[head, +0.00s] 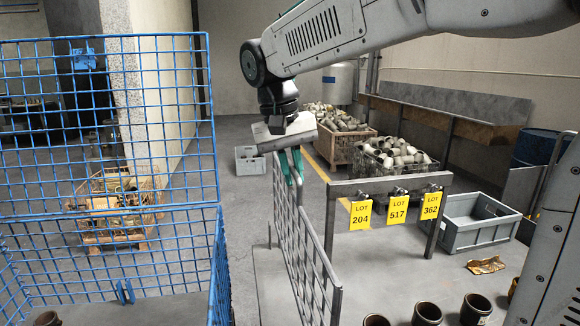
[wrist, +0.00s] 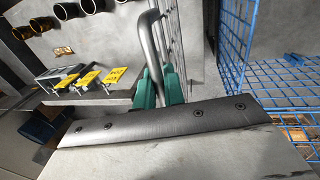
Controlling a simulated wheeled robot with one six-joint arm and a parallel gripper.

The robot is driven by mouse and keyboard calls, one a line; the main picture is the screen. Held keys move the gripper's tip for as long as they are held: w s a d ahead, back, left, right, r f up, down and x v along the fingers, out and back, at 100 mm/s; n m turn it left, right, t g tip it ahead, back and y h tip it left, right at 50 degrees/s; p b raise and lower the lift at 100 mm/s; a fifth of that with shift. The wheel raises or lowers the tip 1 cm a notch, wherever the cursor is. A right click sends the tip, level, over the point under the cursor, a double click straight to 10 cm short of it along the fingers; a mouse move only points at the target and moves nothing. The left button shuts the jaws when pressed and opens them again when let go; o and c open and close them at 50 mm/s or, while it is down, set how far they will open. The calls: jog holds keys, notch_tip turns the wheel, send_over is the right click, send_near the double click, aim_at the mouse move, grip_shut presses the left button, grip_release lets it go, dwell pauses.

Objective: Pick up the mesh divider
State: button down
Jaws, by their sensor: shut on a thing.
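The mesh divider (head: 319,251) is a grey wire panel with a tubular frame. In the head view it stands upright on the grey table surface, running from the middle toward me, and its lower near end reaches the bottom edge. My gripper (head: 292,170) has green fingers and is at the divider's far upper end, pointing down. In the wrist view, the fingers of my gripper (wrist: 160,88) are on either side of the divider's bent grey tube (wrist: 152,42), shut on it. The wrist plate hides the fingers' upper parts.
A blue wire cage (head: 212,140) stands close on the left. On the right are a rack with yellow lot tags (head: 397,208), a grey crate (head: 470,240) and several dark cups (head: 427,313) at the front. Bins of parts (head: 395,160) stand behind.

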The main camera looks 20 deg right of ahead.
aim_at(310, 226)
jog(key=s+a, duration=0.1)
jog(key=s, duration=0.7)
jog(key=s+a, duration=0.1)
jog(key=s, duration=0.4)
jog(key=shift+a+r, duration=0.1)
jog(key=shift+a, duration=0.2)
jog(key=shift+s+r, duration=0.15)
jog(key=shift+r, duration=0.25)
notch_tip(310, 226, up, 12)
jog(key=shift+f, duration=0.25)
dwell(0.5)
dwell(0.9)
